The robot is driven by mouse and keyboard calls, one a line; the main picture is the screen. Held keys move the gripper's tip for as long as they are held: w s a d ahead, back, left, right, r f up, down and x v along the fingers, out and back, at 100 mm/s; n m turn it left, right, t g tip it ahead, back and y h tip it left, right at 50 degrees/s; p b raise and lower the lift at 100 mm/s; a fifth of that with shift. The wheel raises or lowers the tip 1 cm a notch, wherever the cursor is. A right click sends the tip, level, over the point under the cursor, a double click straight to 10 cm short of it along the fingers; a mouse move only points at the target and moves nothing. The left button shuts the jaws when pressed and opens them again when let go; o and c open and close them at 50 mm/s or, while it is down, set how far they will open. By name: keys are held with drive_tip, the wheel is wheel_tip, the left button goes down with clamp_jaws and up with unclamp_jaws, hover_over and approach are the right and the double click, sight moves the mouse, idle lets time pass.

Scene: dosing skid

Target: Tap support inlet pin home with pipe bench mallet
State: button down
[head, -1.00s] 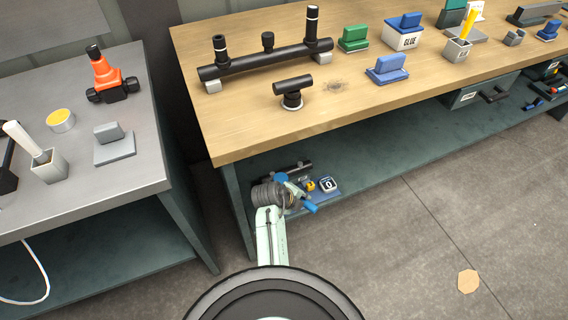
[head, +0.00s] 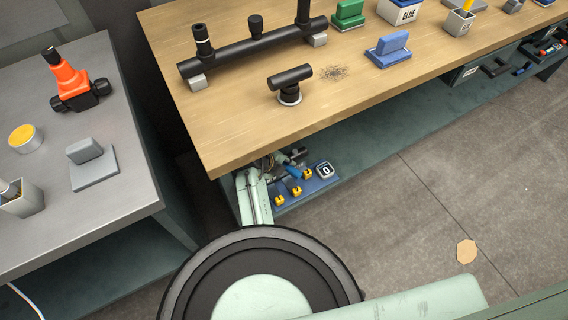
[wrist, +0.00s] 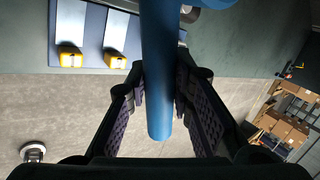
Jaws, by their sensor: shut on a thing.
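My gripper (wrist: 160,105) is shut on a blue cylindrical handle (wrist: 157,70) in the wrist view; the handle's upper end runs out of the frame. In the head view, a small blue piece (head: 295,157) shows beside my arm under the front edge of the wooden bench; the gripper is mostly hidden there. I cannot see a mallet head clearly. A black pipe assembly (head: 240,52) lies on grey support blocks (head: 197,82) on the bench, with upright black fittings. I cannot tell which part is the inlet pin.
A black tee fitting (head: 290,77) stands near the bench's front edge. A grey table (head: 120,150) stands left, with an orange-and-black fitting (head: 70,78).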

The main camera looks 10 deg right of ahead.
wheel_tip(320, 180, down, 5)
drive_tip(key=b, duration=0.4)
drive_tip(key=shift+r+p, duration=1.7)
drive_tip(key=shift+r, duration=0.65)
